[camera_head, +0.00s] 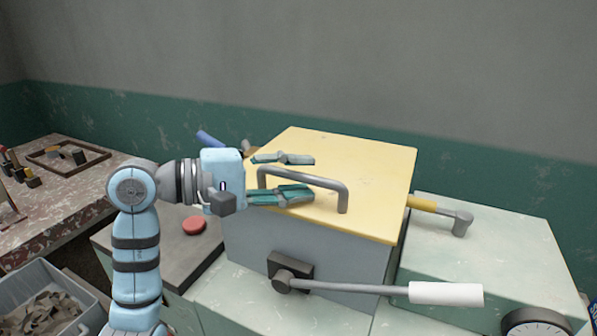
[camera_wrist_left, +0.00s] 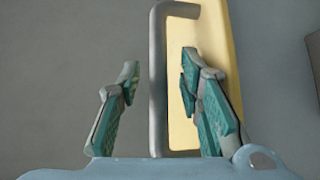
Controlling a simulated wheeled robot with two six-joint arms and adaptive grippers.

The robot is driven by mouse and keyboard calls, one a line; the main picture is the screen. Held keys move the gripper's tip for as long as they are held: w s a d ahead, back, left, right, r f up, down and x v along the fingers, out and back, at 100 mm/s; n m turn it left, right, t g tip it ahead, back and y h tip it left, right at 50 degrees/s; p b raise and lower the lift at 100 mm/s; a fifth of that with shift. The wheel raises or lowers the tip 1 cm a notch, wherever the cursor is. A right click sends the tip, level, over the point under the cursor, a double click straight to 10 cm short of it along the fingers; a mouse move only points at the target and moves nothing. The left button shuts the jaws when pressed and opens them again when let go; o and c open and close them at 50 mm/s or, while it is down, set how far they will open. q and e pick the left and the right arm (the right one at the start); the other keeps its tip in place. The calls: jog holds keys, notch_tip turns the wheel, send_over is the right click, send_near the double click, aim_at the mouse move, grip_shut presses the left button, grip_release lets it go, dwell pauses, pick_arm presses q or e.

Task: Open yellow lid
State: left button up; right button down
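The yellow lid (camera_head: 366,180) lies flat and closed on a grey box (camera_head: 335,258). A grey bar handle (camera_head: 322,181) rises from the lid. My left gripper (camera_head: 300,176) comes in from the left at the handle, with one finger behind it and one in front. In the left wrist view the fingers (camera_wrist_left: 158,82) are open, and the handle (camera_wrist_left: 158,95) stands between them, apart from both. The yellow lid (camera_wrist_left: 183,108) shows behind the right finger there. My right gripper is not in view.
A lever with a white grip (camera_head: 445,293) sticks out from the box front to the right. A yellow-handled tool (camera_head: 437,208) lies right of the box. A red disc (camera_head: 194,225) is on the left surface. A bin of trimmings (camera_head: 45,305) stands lower left. A dial (camera_head: 533,324) is lower right.

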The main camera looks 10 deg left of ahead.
pick_arm(q)
jog(key=shift+d, duration=0.3)
grip_shut()
jog(key=shift+w+r, duration=0.1)
jog(key=w+d+r+n+g+y+p, duration=0.1)
jog(key=w+r+p, duration=0.3)
jog(key=r+p, duration=0.4)
jog(key=w+d+r+n+g+y+p, duration=0.1)
jog(key=w+r+n+g+p, duration=0.1)
jog(key=r+p, duration=0.6)
jog(key=shift+w+d+y+p, duration=0.25)
jog(key=shift+w+y+p, duration=0.15)
jog(key=shift+w+p, duration=0.65)
jog(key=shift+s+f, duration=0.1)
jog(key=shift+s, duration=0.15)
